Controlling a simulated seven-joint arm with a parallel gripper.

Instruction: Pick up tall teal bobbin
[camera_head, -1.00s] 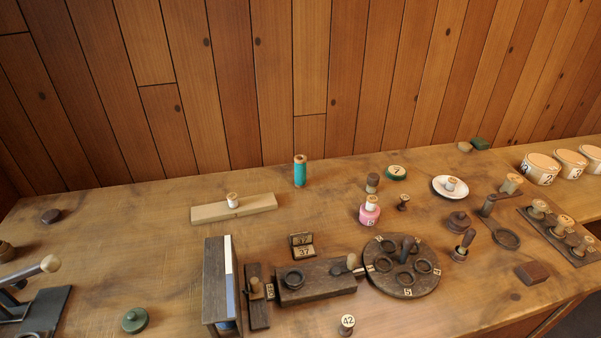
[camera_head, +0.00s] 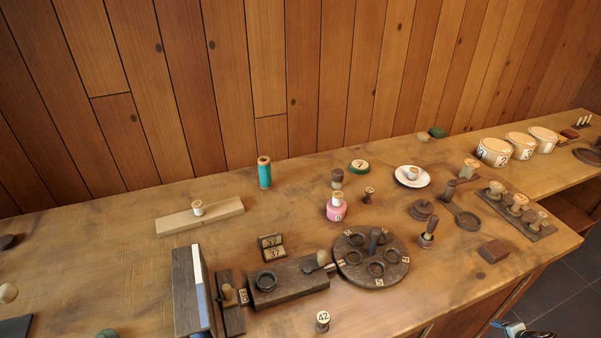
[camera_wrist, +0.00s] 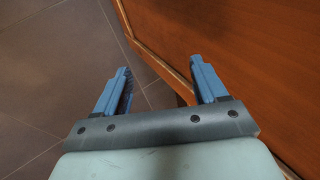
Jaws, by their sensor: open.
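The tall teal bobbin (camera_head: 264,173) stands upright near the back of the wooden table, close to the plank wall, in the head view. It has a pale wooden top. My gripper (camera_wrist: 162,88) is open and empty in the wrist view, with two blue fingers apart, over the floor beside a wooden cabinet panel. A small part of what seems to be my arm shows at the lower right of the head view. The bobbin is not in the wrist view.
A pale board with a white spool (camera_head: 198,208) lies left of the bobbin. A dark upright frame (camera_head: 188,290) stands at the front. Table around the bobbin is clear.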

